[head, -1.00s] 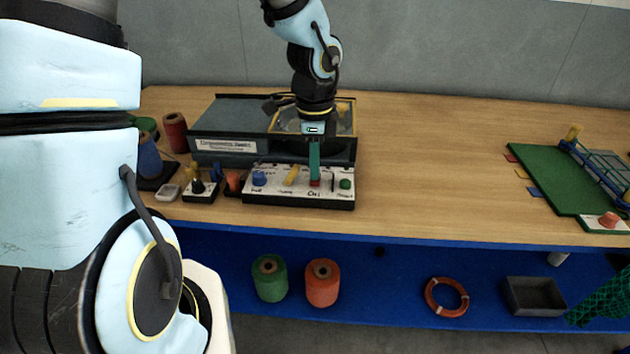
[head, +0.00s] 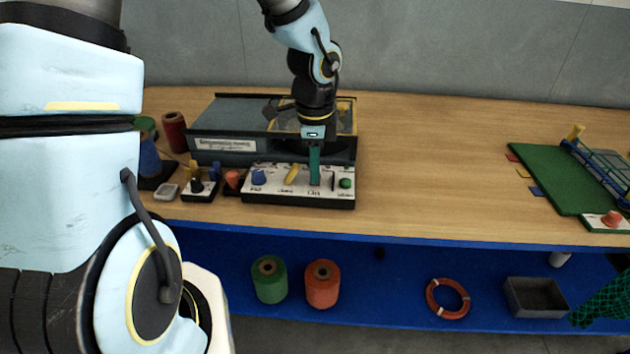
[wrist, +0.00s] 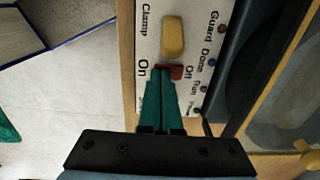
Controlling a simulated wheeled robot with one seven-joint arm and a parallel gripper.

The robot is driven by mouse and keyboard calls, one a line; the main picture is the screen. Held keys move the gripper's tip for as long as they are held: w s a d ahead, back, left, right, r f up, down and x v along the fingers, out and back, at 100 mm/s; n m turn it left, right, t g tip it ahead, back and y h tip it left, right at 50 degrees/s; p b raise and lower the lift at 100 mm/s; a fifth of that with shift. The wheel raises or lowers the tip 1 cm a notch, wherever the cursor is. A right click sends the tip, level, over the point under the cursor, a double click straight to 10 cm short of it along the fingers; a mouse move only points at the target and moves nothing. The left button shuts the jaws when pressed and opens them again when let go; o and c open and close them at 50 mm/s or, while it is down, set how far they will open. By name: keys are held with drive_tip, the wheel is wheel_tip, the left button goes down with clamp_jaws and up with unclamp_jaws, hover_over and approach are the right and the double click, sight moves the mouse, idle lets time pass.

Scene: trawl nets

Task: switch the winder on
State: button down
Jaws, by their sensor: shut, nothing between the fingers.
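The winder (head: 225,147) is a dark box with a clear-windowed top at the back left of the bench. Its white control panel (head: 270,192) stands in front. In the wrist view a red switch (wrist: 177,73) sits on the panel between the printed words On and Off. Its larger visible part is on the Off side. My gripper (wrist: 162,70) is shut and empty, its green fingertips at the switch and hiding part of it. Touch cannot be told for certain. In the head view my gripper (head: 314,184) points down at the panel and hides the switch.
Beside the switch are a yellow clamp lever (wrist: 173,37), a blue knob (head: 258,177) and a green button (head: 345,183). Small controls (head: 198,188) and spools (head: 174,131) stand left. A green board (head: 548,178) lies right; the bench between is clear.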

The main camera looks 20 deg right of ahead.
drive_tip(key=shift+f, duration=0.25)
drive_tip(key=shift+r, duration=0.2)
wheel_tip(320, 180, up, 7)
drive_tip(key=p, duration=0.7)
drive_tip(key=shift+f, duration=0.1)
drive_tip(key=shift+a, duration=0.1)
